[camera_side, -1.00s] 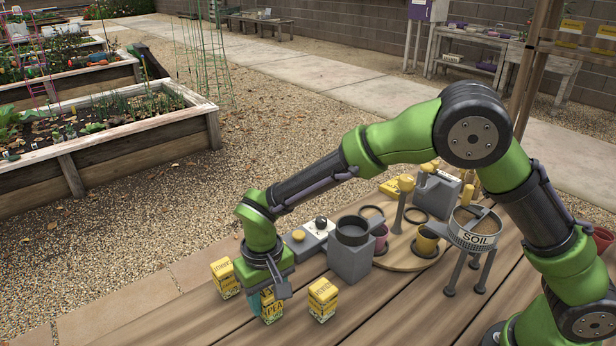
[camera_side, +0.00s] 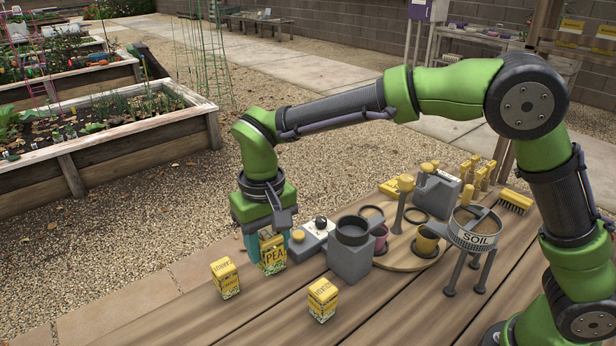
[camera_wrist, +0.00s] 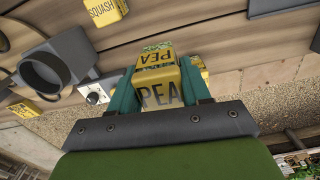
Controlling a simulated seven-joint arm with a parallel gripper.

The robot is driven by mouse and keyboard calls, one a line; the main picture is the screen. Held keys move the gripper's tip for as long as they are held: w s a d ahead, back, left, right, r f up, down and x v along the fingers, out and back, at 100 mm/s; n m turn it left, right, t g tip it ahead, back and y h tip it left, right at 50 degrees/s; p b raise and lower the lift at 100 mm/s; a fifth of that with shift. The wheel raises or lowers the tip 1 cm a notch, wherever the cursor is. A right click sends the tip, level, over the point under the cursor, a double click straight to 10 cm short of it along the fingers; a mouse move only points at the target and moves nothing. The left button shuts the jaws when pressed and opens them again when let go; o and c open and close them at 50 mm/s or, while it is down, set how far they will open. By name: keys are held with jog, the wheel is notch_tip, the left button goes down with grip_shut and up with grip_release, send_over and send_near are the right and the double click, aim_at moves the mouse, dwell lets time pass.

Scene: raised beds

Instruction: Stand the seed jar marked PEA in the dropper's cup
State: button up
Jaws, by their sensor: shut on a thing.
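The yellow jar marked PEA (camera_side: 272,258) is upright between the teal fingers of my gripper (camera_side: 265,246), which is shut on it. It is held above the table, left of the dropper. In the wrist view the PEA jar (camera_wrist: 157,84) fills the middle, its label readable, between the fingers of my gripper (camera_wrist: 160,88). The dropper's grey body (camera_side: 350,264) carries a dark round cup (camera_side: 352,231), which looks empty. The cup (camera_wrist: 40,72) also shows at the left of the wrist view, apart from the jar.
Two other yellow jars stand on the wooden table, one at left (camera_side: 225,279) and one in front (camera_side: 322,300). A jar in the wrist view reads SQUASH (camera_wrist: 104,11). A control box (camera_side: 315,236) sits beside the dropper. A SOIL sieve (camera_side: 474,238) stands at right.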

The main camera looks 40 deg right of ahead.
jog(key=s+d+r+m, duration=0.1)
jog(key=s+d+r, duration=0.25)
jog(key=d, duration=0.25)
jog(key=s+d+r, duration=0.2)
jog(key=d+r, duration=0.2)
jog(key=d, duration=0.3)
jog(key=s+d+f+n, duration=0.1)
jog(key=s+d+f, duration=0.1)
jog(key=s+d, duration=0.3)
jog(key=s+d+f+n, duration=0.1)
jog(key=s+d+f, duration=0.15)
jog(key=s, duration=0.55)
jog(key=w, duration=0.5)
jog(key=w+a, duration=0.1)
jog(key=w, duration=1)
jog(key=shift+a+f, duration=0.4)
jog(key=shift+w+f, duration=0.1)
jog(key=shift+f, duration=1.7)
